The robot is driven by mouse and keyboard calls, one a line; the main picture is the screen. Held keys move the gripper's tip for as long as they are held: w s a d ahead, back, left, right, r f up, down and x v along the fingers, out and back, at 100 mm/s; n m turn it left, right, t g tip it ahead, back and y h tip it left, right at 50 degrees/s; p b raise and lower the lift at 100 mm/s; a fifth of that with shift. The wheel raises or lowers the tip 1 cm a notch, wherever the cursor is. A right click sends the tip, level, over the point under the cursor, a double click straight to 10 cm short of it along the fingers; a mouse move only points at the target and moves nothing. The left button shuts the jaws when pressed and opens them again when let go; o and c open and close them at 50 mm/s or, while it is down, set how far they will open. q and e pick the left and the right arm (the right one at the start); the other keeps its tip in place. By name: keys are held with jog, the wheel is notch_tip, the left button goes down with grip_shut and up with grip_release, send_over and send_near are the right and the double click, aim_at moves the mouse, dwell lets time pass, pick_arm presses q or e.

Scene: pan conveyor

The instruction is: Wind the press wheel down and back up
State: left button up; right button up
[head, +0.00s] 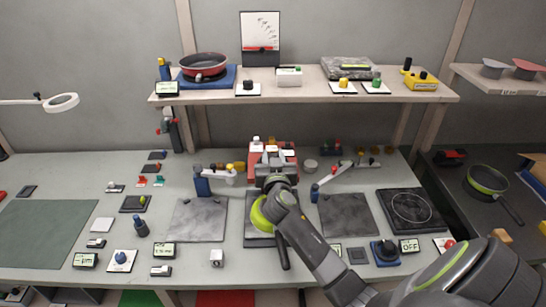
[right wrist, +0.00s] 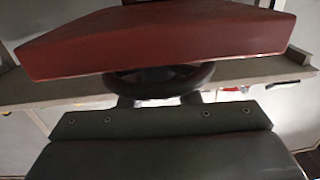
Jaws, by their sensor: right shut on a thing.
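The red press (head: 287,152) stands at the back middle of the bench, partly hidden behind my right gripper. In the right wrist view its red head (right wrist: 160,40) fills the top. The dark round press wheel (right wrist: 160,82) sits just below that head. My right gripper (right wrist: 158,99) is at the wheel's near rim, its two fingers reaching up to it, and it is shut on the wheel. The same gripper shows in the head view (head: 274,168) in front of the press. The far side of the wheel is hidden. My left gripper is not in view.
Grey slabs (head: 198,220) and (head: 347,215) lie on either side. A shelf (head: 310,95) runs above the bench. A black hob (head: 411,208) sits at right.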

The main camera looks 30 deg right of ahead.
jog(key=shift+n+t+y, duration=0.3)
jog(key=shift+y, duration=0.3)
